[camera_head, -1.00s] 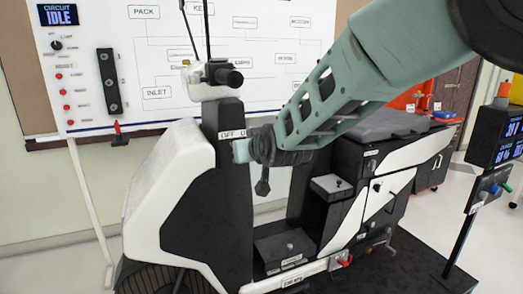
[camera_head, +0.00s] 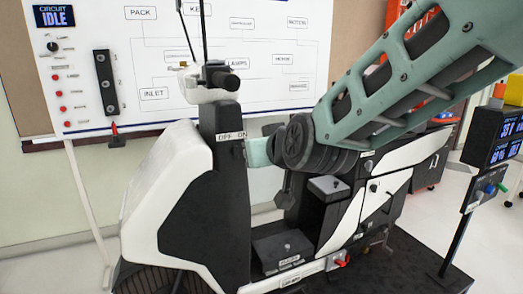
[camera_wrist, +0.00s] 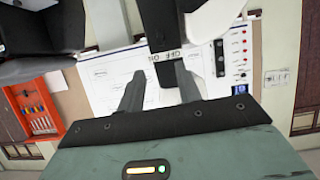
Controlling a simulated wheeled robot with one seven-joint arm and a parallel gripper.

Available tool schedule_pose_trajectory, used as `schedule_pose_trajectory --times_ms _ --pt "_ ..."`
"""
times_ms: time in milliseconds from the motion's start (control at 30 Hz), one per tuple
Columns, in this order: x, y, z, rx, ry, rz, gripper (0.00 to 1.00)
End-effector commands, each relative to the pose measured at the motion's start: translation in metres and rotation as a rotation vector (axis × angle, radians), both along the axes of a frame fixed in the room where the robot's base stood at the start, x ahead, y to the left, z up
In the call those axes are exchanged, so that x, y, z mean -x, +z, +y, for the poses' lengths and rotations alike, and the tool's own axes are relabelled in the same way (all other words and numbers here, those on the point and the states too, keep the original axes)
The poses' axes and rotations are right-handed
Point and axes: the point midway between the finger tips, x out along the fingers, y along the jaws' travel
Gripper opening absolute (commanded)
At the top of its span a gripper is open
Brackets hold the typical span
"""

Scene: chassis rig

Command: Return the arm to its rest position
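My arm (camera_head: 400,85) comes in from the upper right of the head view, bent down to a dark wrist joint (camera_head: 297,145) beside the scooter's steering column. A pale teal part (camera_head: 262,152) of my arm's end shows right of the column; the fingers are not clear there. The black column (camera_head: 228,160) carries an OFF/ON label (camera_head: 231,137). The label also shows in the wrist view (camera_wrist: 165,54), just beyond the fingers. I cannot tell the gap between fingers and column.
The white and black scooter (camera_head: 165,190) stands on a dark platform (camera_head: 415,265). A whiteboard circuit diagram (camera_head: 155,60) is behind it. A display post (camera_head: 460,230) stands at the right. An orange tool panel (camera_wrist: 38,108) shows at the wrist view's left. Pale floor (camera_head: 50,270) is clear at left.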

Motion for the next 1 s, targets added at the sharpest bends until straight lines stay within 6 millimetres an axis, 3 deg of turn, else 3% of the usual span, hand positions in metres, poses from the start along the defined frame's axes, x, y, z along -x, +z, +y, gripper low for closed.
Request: schedule_pose_trajectory --times_ms 67,167,267,367,500,600,700,800,1000 --pt "0.007 -0.005 -0.003 0.005 0.014 0.042 0.35" --pt "0.033 -0.020 -0.011 0.024 0.056 0.172 0.35" --pt "0.083 -0.041 -0.025 0.072 0.125 0.371 0.35" --pt "0.147 -0.058 -0.049 0.160 0.191 0.577 0.35" --pt "0.226 -0.073 -0.092 0.323 0.238 0.800 0.35" --pt "0.265 -0.078 -0.122 0.432 0.240 0.905 0.35" --pt "0.289 -0.081 -0.143 0.508 0.232 0.969 0.35" --pt "0.300 -0.082 -0.153 0.548 0.227 0.999 0.35" --pt "0.302 -0.083 -0.155 0.557 0.227 1.005 0.35"
